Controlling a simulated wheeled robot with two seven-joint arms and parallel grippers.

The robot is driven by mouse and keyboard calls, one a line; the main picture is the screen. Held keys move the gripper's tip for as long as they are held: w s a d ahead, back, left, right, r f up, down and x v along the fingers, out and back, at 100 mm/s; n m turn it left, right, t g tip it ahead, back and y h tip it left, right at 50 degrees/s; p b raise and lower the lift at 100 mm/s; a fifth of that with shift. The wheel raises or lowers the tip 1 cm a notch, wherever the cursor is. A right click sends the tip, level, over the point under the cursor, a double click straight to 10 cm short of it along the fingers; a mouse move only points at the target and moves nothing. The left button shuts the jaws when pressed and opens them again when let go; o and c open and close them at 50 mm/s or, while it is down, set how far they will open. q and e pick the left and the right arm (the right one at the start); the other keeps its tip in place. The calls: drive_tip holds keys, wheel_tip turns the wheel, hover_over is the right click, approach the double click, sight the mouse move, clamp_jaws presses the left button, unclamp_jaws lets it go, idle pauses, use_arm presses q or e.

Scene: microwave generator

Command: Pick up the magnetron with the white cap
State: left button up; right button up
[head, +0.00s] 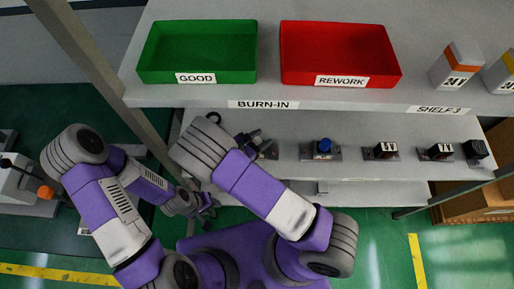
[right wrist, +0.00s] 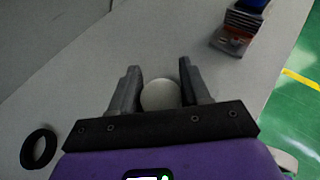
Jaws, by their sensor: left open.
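In the right wrist view a round white cap (right wrist: 160,95) sits between the two fingers of my right gripper (right wrist: 160,78). The fingers flank it closely on both sides; whether they press on it is not clear. The body under the cap is hidden. In the head view my right gripper (head: 256,142) is low over the middle shelf, and I cannot make out the white cap there. My left gripper (head: 207,206) is open and empty, low at the left, below the shelf.
A blue-capped unit (head: 324,148) and black labelled units (head: 381,150) line the middle shelf (head: 355,170). A dark ring (right wrist: 38,148) lies near my right gripper. Green (head: 200,45) and red (head: 335,50) trays stand on the upper shelf. A shelf post (head: 95,45) rises at left.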

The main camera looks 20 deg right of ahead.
clamp_jaws()
drive_tip(key=shift+r, duration=0.2)
